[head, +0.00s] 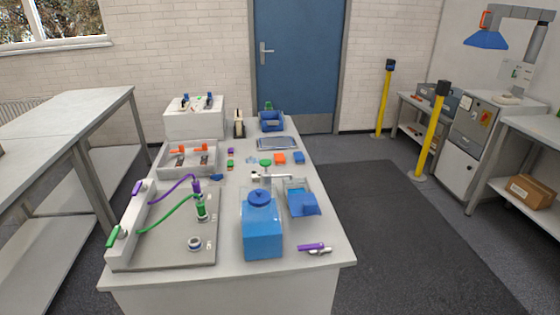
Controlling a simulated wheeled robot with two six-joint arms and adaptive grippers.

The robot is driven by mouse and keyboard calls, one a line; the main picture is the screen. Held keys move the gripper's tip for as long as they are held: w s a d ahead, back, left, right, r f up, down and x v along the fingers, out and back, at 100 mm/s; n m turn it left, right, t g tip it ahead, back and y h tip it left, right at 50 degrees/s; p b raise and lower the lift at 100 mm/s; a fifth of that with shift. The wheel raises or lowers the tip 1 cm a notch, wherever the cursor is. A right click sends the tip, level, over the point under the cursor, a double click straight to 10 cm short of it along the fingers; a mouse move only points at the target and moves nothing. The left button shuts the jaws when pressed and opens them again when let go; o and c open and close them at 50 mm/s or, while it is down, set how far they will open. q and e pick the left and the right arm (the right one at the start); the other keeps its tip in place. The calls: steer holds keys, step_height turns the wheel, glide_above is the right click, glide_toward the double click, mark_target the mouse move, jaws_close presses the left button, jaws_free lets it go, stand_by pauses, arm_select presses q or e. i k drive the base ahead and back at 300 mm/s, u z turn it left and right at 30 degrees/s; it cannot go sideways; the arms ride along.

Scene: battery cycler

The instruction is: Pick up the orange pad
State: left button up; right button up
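A small orange square pad (280,158) lies flat on the white table (330,240), right of its middle. A blue square pad (299,158) lies just to its right, and a round green piece (265,162) lies just to its left. Neither of my grippers shows in the head view, so I cannot see how they stand relative to the pad.
A blue jar (262,232) and a clear bin with a blue piece (303,205) stand nearer the front. A grey tablet-like panel (277,143) lies behind the pad. At left are a tray with orange parts (172,171) and a cabled station (160,250).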

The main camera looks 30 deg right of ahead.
mark_target(279, 158)
steer(key=z, duration=2.6)
steer(key=i, duration=3.4)
steer(key=u, duration=1.9)
steer(key=i, duration=2.65)
steer(key=u, duration=0.1)
